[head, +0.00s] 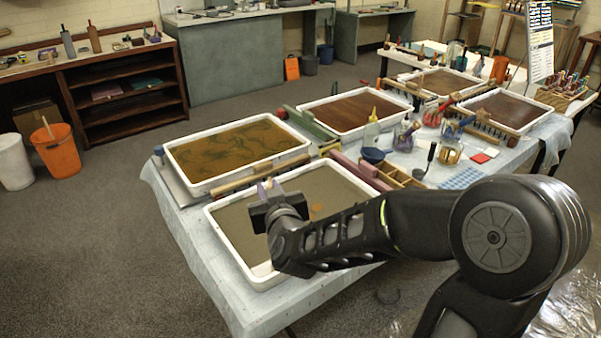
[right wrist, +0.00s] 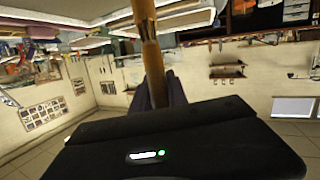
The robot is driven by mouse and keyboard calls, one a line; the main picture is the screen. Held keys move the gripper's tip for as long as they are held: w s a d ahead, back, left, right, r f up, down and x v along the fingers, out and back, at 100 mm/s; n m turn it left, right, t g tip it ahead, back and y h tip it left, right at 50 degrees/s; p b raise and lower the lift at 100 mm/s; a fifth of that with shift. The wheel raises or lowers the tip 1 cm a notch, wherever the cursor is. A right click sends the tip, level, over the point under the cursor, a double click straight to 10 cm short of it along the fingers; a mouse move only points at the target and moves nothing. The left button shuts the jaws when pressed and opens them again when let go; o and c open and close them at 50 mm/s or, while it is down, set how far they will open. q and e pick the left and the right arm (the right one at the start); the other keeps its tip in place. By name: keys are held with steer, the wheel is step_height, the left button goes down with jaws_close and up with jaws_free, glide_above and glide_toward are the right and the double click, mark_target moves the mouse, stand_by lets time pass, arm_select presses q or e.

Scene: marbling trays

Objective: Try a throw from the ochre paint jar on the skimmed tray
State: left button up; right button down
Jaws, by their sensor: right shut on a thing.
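The nearest tray (head: 226,248) has a white rim and a plain grey-brown surface with a small orange-ochre spot (head: 317,208) on it. My right gripper (head: 268,186) is over this tray's left part, with its purple fingers partly hidden by its own body. In the right wrist view it is shut on a wooden-handled tool (right wrist: 148,58), probably a brush; its far end is unclear. The ochre paint jar (head: 452,153) appears to be the glass one with yellowish contents, standing on the table right of the trays. My left gripper is out of view.
A tray with dark swirls (head: 190,183) lies behind the nearest one, and a reddish-brown tray (head: 305,109) farther right. Several paint jars, a squeeze bottle (head: 371,128) and a wooden divided box (head: 400,178) crowd the table's middle. My right arm covers the nearest tray's right front.

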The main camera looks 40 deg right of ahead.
steer(key=shift+s+a, duration=0.1)
steer(key=shift+a, duration=0.05)
step_height(320, 180, down, 5)
steer(key=b, duration=0.4)
steer(key=shift+r, duration=0.1)
step_height(320, 180, up, 5)
steer(key=p, duration=0.4)
steer(key=shift+r, duration=0.1)
steer(key=shift+f, duration=0.2)
stand_by(0.5)
